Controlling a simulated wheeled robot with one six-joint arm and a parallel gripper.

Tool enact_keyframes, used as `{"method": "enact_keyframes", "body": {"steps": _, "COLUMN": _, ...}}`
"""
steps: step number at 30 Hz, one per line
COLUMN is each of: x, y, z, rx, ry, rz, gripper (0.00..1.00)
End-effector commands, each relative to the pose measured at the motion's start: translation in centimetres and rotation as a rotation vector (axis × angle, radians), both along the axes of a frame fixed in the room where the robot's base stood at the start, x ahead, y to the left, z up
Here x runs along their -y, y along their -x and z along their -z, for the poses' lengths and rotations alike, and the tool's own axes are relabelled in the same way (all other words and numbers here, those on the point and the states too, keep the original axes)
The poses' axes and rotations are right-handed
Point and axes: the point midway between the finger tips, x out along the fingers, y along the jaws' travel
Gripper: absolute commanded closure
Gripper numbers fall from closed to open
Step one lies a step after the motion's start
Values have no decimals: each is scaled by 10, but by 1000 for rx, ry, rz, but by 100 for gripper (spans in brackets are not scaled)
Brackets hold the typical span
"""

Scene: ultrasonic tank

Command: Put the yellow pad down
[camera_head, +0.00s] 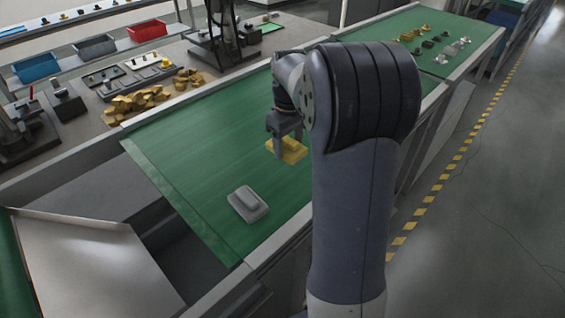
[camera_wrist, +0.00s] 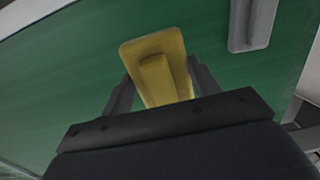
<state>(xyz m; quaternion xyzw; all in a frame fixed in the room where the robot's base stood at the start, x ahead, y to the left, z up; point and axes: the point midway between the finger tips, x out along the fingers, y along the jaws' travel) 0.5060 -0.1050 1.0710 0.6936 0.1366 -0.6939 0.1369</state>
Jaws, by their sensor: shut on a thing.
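The yellow pad (camera_head: 291,151) is at my gripper (camera_head: 284,141), over the green work surface (camera_head: 205,150). In the wrist view the yellow pad (camera_wrist: 158,68) lies between the two dark fingers of my gripper (camera_wrist: 160,92), which is shut on it. The pad has a raised block on a flat plate. I cannot tell for sure whether it touches the green surface. My arm hides part of the surface to the right.
A grey pad (camera_head: 248,203) lies on the green surface nearer the front; it also shows in the wrist view (camera_wrist: 250,24). Brown-yellow pieces (camera_head: 137,101) lie heaped at the left. Red (camera_head: 147,30) and blue (camera_head: 36,67) bins stand behind. Green surface left of my gripper is clear.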

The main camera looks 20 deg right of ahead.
Motion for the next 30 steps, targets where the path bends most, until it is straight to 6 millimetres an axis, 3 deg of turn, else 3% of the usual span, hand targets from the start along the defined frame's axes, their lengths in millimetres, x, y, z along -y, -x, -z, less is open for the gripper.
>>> {"method": "enact_keyframes", "body": {"steps": 6, "x": 0, "y": 1, "z": 39, "rx": -4, "ry": -1, "rz": 0, "gripper": 66}}
{"method": "enact_keyframes", "body": {"steps": 16, "x": 0, "y": 1, "z": 78, "rx": -4, "ry": -2, "rz": 0, "gripper": 66}}
{"method": "enact_keyframes", "body": {"steps": 29, "x": 0, "y": 0, "z": 89, "rx": -1, "ry": -1, "rz": 0, "gripper": 66}}
{"method": "enact_keyframes", "body": {"steps": 30, "x": 0, "y": 0, "z": 88, "rx": -1, "ry": 0, "rz": 0, "gripper": 40}}
